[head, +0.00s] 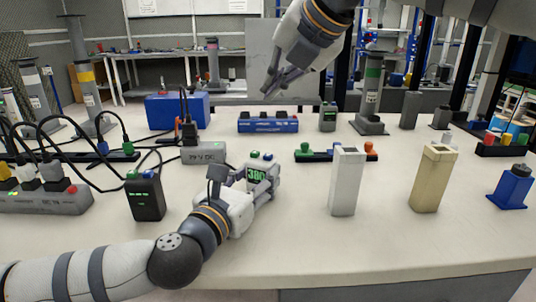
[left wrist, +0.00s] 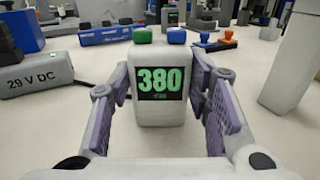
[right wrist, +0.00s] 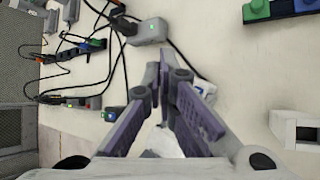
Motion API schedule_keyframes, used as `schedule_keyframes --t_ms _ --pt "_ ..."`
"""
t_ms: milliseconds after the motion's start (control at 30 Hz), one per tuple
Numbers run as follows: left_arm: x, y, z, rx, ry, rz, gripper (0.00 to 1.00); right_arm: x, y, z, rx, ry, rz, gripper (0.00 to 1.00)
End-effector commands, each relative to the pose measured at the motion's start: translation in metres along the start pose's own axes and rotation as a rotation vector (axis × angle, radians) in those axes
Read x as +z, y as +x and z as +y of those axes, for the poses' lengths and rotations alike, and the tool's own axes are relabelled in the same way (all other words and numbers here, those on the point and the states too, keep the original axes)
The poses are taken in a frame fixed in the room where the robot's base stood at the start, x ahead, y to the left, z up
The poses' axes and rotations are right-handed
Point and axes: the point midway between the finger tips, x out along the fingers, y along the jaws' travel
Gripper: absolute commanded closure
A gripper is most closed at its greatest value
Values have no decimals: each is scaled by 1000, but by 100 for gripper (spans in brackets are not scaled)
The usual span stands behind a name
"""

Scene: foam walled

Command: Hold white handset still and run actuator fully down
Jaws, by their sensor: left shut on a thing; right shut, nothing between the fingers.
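The white handset (head: 262,176) stands upright on the table and shows a green 380 on its dark screen. In the left wrist view the handset (left wrist: 158,108) has a green button and a blue button on top. My left gripper (head: 258,182) is shut on its sides, one finger on each side. My right gripper (head: 270,86) is shut and empty, in the air above and behind the handset. It also shows in the right wrist view (right wrist: 165,78). Column-like actuators stand behind, one with a green band (head: 372,88) and one with a yellow band (head: 86,76); which belongs to the handset is unclear.
A grey 29 V DC supply (head: 203,153) and a black box (head: 146,200) with cables lie to the left. A white post (head: 345,182) and a tan post (head: 433,180) stand to the right. A blue strip (head: 268,124) lies behind. The front right table is clear.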

Motion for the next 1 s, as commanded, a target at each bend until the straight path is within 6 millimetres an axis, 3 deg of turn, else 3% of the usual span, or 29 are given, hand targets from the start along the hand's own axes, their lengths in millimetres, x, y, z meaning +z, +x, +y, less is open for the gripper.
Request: schedule_keyframes --t_ms 167,700,1000 --pt "-1 0 0 0 0 2 87 -3 4 -3 -2 -2 2 100" --pt "-1 0 0 0 0 2 87 -40 54 -40 -3 -2 2 100" --pt "-1 0 0 0 0 2 87 -45 62 -45 -1 -2 2 100"
